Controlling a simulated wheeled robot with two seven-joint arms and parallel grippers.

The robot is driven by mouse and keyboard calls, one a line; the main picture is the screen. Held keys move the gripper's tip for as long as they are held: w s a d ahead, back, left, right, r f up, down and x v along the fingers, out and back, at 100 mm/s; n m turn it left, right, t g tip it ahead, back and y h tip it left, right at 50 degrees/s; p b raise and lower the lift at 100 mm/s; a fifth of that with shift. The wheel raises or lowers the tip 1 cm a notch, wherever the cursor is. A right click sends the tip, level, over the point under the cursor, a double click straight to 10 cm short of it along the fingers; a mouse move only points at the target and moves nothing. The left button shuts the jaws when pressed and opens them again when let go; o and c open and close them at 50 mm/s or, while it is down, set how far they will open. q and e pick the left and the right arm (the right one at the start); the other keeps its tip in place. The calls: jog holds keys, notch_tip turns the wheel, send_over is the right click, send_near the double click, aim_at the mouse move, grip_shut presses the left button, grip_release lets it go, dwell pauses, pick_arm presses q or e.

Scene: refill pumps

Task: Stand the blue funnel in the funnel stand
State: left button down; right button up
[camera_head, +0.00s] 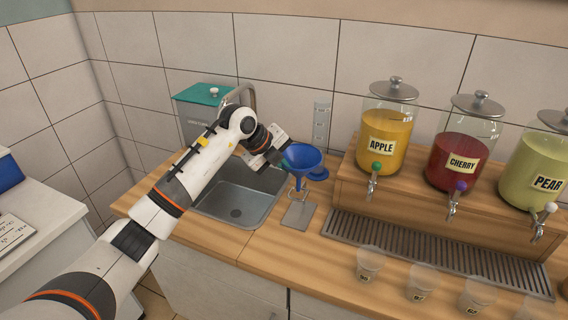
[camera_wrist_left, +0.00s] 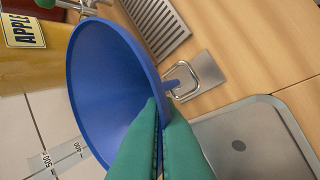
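The blue funnel (camera_head: 304,158) is upright or nearly so, mouth up, directly above the funnel stand (camera_head: 297,215), a small metal plate with a wire ring. My left gripper (camera_head: 284,152) reaches over the sink to the funnel's left side. In the left wrist view, its green fingers (camera_wrist_left: 157,118) are closed together on the wall of the funnel (camera_wrist_left: 110,85). The spout overlaps the ring of the stand (camera_wrist_left: 207,73) in that view; I cannot tell whether its tip is inside the ring. My right gripper is not in view.
The sink (camera_head: 240,205) lies left of the stand. The apple dispenser (camera_head: 383,135) and its wooden riser stand to the right, with a metal drip grate (camera_head: 430,248) in front. A measuring cylinder (camera_head: 321,125) stands behind the funnel. Several clear cups line the front edge.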

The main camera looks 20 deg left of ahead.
pick_arm(q)
notch_tip(320, 180, down, 7)
jog(key=b, duration=0.4)
jog(key=shift+f, duration=0.15)
dwell(2.4)
jog(key=c, duration=1.6)
grip_release()
